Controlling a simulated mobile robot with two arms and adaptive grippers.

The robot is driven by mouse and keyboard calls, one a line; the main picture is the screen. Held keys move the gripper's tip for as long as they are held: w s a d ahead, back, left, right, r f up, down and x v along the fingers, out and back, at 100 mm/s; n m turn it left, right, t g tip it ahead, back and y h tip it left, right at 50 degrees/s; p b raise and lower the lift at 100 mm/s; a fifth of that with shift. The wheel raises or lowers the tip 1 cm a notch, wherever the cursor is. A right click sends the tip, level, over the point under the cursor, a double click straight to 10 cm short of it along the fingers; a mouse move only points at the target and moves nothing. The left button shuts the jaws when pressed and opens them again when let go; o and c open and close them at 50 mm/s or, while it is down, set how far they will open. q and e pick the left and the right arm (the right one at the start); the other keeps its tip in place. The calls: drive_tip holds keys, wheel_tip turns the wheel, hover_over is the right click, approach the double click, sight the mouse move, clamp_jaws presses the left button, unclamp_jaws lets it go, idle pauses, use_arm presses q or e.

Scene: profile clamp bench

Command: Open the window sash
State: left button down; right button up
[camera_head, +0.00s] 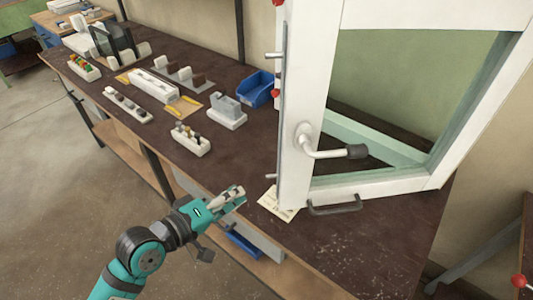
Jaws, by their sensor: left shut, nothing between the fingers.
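The white window sash (300,100) stands upright on the dark bench at the right, with a pane opening showing green behind it. Its handle (326,152) has a white base and a dark grip pointing right, roughly horizontal. A dark pull bar (336,206) sits at the sash's lower edge. My left gripper (240,191) is shut and empty over the bench's front edge, left of and lower than the handle in the picture, apart from the sash. My right gripper is not in view.
The bench (350,250) holds white blocks with small parts (191,139), a blue bin (257,90), a grey clamp-like piece (227,112) and a paper note (277,203) by the sash. The bench's front right is clear. A blue tray (242,245) hangs below the edge.

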use_arm(q)
drive_tip(key=w+r+n+t+h, duration=0.2)
drive_tip(key=w+r+n, duration=0.2)
drive_tip(key=r, duration=0.2)
drive_tip(key=w+d+p, duration=0.2)
drive_tip(key=d+p, duration=0.3)
drive_tip(key=d, duration=0.1)
drive_tip(key=shift+w+d, duration=0.4)
drive_tip(key=shift+w, duration=0.1)
